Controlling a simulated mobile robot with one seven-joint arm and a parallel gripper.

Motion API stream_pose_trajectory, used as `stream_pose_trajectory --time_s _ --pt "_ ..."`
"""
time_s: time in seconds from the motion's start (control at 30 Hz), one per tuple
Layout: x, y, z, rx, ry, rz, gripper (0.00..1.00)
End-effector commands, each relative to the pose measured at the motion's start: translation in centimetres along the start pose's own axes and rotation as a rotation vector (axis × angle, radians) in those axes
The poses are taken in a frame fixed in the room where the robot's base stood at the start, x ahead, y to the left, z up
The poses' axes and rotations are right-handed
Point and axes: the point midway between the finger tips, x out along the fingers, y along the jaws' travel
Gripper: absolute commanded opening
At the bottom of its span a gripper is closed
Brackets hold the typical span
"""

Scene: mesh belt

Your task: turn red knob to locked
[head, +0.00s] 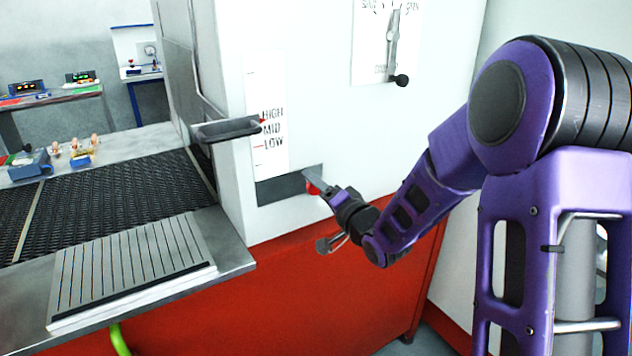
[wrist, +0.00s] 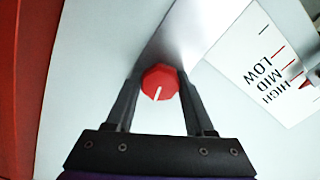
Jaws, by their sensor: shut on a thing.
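The red knob (wrist: 160,82) sits between the two fingers of my gripper (wrist: 160,90) in the wrist view, with a white pointer line on its face running toward the bottom of that picture. In the head view the red knob (head: 313,188) shows at the fingertips of my gripper (head: 322,184), against a dark grey plate (head: 280,188) on the white machine. My gripper is shut on the knob. No locked marking is readable around the knob in either view.
A white scale (head: 268,120) marked HIGH, MID and LOW is above the plate. A dark handle (head: 228,129) juts out left of it. A lever panel (head: 386,40) is higher up. A mesh belt (head: 120,190) and slatted plate (head: 130,265) lie left.

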Motion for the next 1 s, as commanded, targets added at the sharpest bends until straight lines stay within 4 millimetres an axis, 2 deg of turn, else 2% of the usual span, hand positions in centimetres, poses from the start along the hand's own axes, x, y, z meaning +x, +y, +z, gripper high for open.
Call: stream_pose_trajectory --time_s 0.4,1.0 --pt "0.07 -0.15 -0.15 0.247 0.002 -0.004 0.00" --pt "0.11 -0.13 -0.06 0.308 0.001 -0.006 0.00"
